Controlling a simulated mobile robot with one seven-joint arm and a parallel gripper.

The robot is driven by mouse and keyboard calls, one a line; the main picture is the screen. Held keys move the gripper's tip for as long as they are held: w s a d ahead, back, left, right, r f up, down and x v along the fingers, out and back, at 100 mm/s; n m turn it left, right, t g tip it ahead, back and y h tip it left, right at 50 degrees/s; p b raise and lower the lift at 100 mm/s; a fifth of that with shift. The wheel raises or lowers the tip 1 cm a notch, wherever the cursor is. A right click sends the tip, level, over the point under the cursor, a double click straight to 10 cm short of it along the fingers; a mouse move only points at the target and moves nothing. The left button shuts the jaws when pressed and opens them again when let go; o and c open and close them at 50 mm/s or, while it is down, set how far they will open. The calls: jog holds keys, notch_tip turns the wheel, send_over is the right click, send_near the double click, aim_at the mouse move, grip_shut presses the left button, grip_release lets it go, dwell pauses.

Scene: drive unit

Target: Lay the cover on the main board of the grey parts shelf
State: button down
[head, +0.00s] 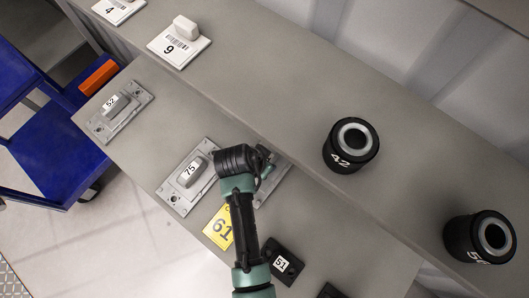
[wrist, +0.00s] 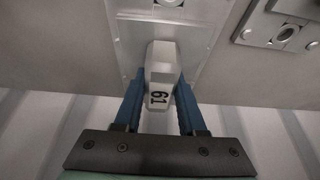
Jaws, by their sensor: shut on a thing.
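The cover is a light grey metal plate with a raised handle marked 61 (wrist: 160,75). In the head view its plate (head: 273,183) shows only partly beside my wrist, over the lower board (head: 150,165) of the grey parts shelf. My gripper (wrist: 158,88) is shut on the handle, with a blue finger on each side. In the head view my gripper (head: 264,163) is mostly hidden by my wrist, close to the edge of the upper board (head: 270,90). I cannot tell whether the plate touches the lower board.
Grey covers 75 (head: 189,176) and 52 (head: 118,111), a yellow card 61 (head: 219,228) and black part 51 (head: 283,263) lie on the lower board. Black cylinders 42 (head: 350,146) and 56 (head: 479,238) and white part 9 (head: 179,45) stand above. A blue cart (head: 55,150) is left.

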jog(key=shift+f, duration=0.6)
jog(key=shift+f+b, duration=0.15)
jog(key=shift+b, duration=0.15)
jog(key=shift+c, duration=2.4)
grip_release()
jog(key=p+v, duration=0.1)
jog(key=v, duration=1.1)
